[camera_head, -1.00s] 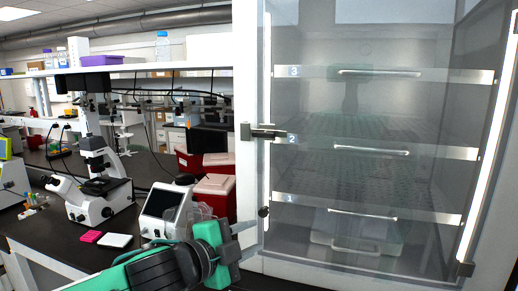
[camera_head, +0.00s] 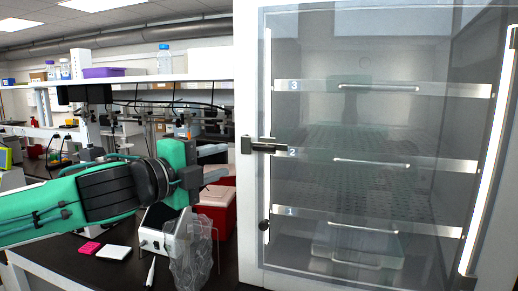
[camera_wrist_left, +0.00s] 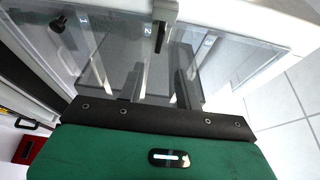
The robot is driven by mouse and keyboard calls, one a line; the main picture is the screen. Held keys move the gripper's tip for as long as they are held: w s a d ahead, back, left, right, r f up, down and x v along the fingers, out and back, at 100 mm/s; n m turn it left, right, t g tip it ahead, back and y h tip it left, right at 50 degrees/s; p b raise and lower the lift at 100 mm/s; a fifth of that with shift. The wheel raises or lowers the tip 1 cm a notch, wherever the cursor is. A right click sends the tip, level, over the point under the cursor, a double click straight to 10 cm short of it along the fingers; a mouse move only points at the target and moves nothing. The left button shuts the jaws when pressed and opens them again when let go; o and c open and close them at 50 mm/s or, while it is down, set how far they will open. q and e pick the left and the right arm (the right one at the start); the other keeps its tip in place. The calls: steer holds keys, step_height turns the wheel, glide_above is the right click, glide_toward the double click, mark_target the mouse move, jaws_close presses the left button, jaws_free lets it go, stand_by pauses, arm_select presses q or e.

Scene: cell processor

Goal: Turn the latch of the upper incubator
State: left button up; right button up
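The incubator's latch (camera_head: 263,146) is a dark handle on a silver mount at the left edge of the clear door. It points right, roughly horizontal, in the head view. The latch also shows at the top middle of the left wrist view (camera_wrist_left: 160,36). My left gripper (camera_head: 224,162) is open and empty, just left of the latch and slightly lower. Its two fingers are apart in the left wrist view (camera_wrist_left: 145,82), with the latch ahead of them, not between them. My right gripper is not in view.
The incubator door (camera_head: 340,195) is closed, with shelves marked 1, 2 and 3 behind it. A small dark knob (camera_head: 264,225) sits low on its left edge. On the bench at left stand a screen device (camera_head: 157,225) and a red box (camera_head: 217,207).

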mark_target(262, 150)
arm_select(q)
steer(key=p+x, duration=0.5)
steer(key=x, duration=0.6)
steer(key=shift+w+d+r, duration=0.1)
steer(key=shift+w+d, duration=0.15)
steer(key=shift+w, duration=0.1)
steer(key=shift+w+d, duration=0.3)
steer(key=shift+w, duration=0.1)
jaws_close()
